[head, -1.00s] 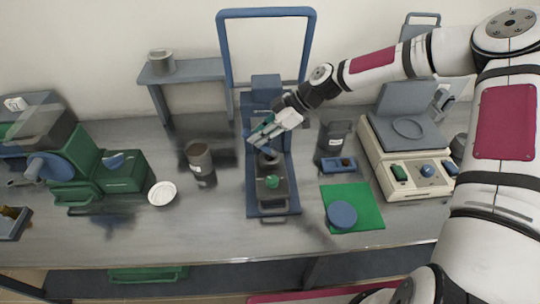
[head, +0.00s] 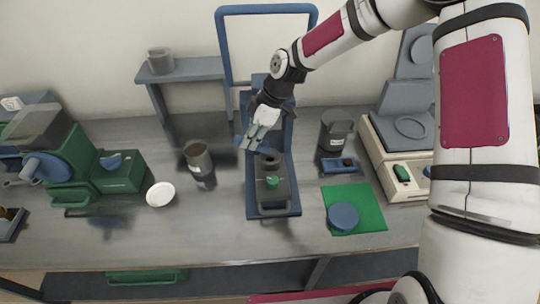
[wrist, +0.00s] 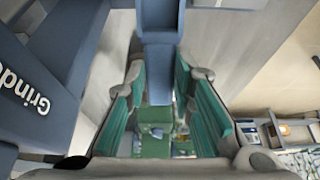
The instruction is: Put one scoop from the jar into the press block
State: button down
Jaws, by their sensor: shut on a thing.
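My gripper (head: 259,137) is over the back of the blue press, fingers pointing down and left. It is shut on a blue-grey scoop (head: 244,143); the scoop also shows between the green finger pads in the wrist view (wrist: 159,30). I cannot tell whether the scoop holds anything. The dark press block (head: 282,191), with a round opening on top and a green knob in front, sits on the blue press base (head: 252,197), in front of and below my gripper. An open dark jar (head: 198,157) with brown contents stands left of the press.
A white dish (head: 160,194) lies left of the jar. A green machine (head: 122,176) stands at the far left. Right of the press are a dark labelled container (head: 336,131), a green mat (head: 367,203) with a blue disc (head: 343,216), and a beige instrument (head: 400,160). The press's blue frame (head: 221,55) rises behind my gripper.

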jog(key=shift+a, duration=0.1)
jog(key=shift+a+f+h+b, duration=0.35)
jog(key=shift+h+b, duration=0.2)
jog(key=shift+h, duration=0.05)
jog(key=shift+w+a+f+h+b, duration=0.1)
jog(key=shift+a+f+h+b, duration=0.3)
jog(key=shift+h+b, duration=0.45)
jog(key=shift+f+h+b, duration=0.2)
jog(key=shift+h+b, duration=0.15)
jog(key=shift+d, duration=0.1)
jog(key=shift+a+f+h+b, duration=0.25)
jog(key=shift+f+h+b, duration=0.05)
jog(key=shift+b, duration=0.2)
jog(key=h+b, duration=0.1)
jog(key=f+h+b, duration=0.1)
jog(key=b, duration=0.1)
jog(key=shift+a+f+h, duration=0.2)
jog(key=shift+f+h, duration=0.1)
jog(key=shift+h, duration=0.1)
